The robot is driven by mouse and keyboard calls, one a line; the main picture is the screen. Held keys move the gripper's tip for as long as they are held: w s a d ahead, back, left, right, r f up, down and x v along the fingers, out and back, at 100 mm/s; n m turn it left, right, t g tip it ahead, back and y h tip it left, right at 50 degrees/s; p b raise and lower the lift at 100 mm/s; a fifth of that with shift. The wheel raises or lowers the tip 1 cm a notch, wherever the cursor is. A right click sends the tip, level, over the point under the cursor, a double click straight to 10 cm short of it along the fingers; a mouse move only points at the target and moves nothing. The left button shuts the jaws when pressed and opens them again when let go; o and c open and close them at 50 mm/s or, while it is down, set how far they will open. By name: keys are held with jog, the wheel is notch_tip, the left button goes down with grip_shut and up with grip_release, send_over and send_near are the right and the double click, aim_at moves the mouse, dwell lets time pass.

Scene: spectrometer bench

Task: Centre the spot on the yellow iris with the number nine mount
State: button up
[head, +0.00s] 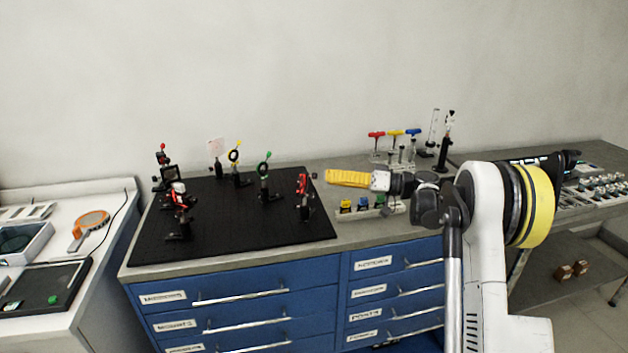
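The yellow iris (235,156) is a dark ring on a post with a yellow top, standing at the back of the black breadboard (225,226). Small mounts with red parts stand on the board: one at the back left (163,160), one at the front left (179,192) and one at the right (304,184). No number is legible, so I cannot tell which is number nine. No light spot can be made out. My gripper (381,180) is over the bench right of the board, pointing left; its fingers are too small to read. A ridged yellow piece (348,178) shows at its tip; contact is unclear.
A green-marked iris (263,170) and a pale card (216,148) also stand on the board. The board's front middle is clear.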

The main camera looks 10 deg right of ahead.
aim_at(314, 175)
jog(key=b+x, duration=0.1)
jog(key=x, duration=0.4)
jog(key=shift+c, duration=0.4)
grip_shut()
